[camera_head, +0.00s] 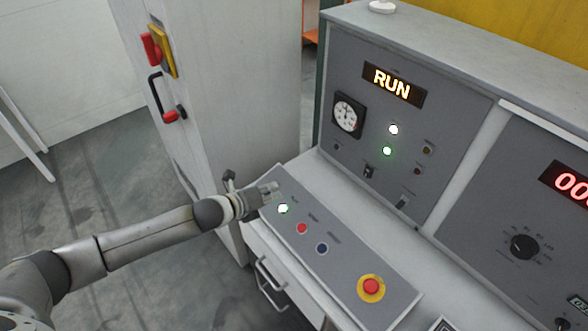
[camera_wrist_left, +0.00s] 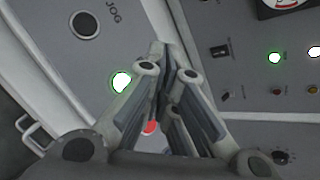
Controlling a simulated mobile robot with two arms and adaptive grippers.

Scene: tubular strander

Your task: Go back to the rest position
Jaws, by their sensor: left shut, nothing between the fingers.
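My left gripper (camera_head: 268,190) is shut and empty at the upper left end of the sloped button panel (camera_head: 332,268). In the left wrist view its fingers (camera_wrist_left: 166,75) are closed together in front of the panel. The lit green button (camera_head: 283,208) is close to the fingertips; it also shows in the left wrist view (camera_wrist_left: 121,82). I cannot tell whether the fingers touch the panel. The red button (camera_head: 302,228) is partly hidden by the fingers in the left wrist view. My right gripper is not in view.
The upright panel carries a lit RUN display (camera_head: 393,83), a gauge (camera_head: 348,114) and lit lamps. A yellow-ringed red emergency button (camera_head: 371,287) sits at the near end of the sloped panel. A grey cabinet (camera_head: 235,80) stands behind my left arm. Open floor (camera_head: 90,190) lies left.

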